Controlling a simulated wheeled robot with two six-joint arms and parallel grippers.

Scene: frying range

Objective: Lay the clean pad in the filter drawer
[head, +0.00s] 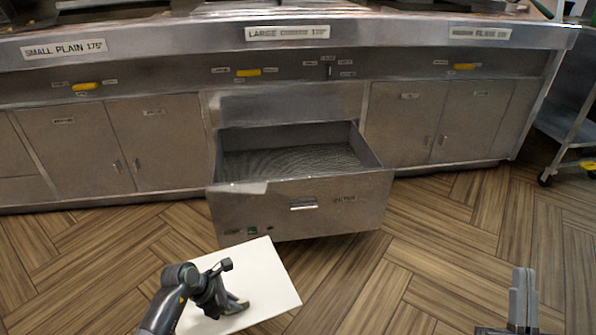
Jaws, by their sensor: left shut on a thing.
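The clean pad (270,285) is a flat white sheet at the lower middle of the head view, in front of the drawer and apart from it. My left gripper (236,303) is shut on the pad, its fingers over the pad's lower part. The filter drawer (300,205) is pulled open below the middle of the range. A dark, fine-meshed surface (290,162) shows on its floor, with no pad on it. My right gripper (522,290) is at the lower right, its fingers close together with nothing seen between them.
The steel range front (420,125) has closed cabinet doors on both sides of the drawer. Yellow handles (248,73) run along the panel above. A wheeled steel trolley (570,130) stands at the far right. The wooden floor (420,250) is clear around the drawer.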

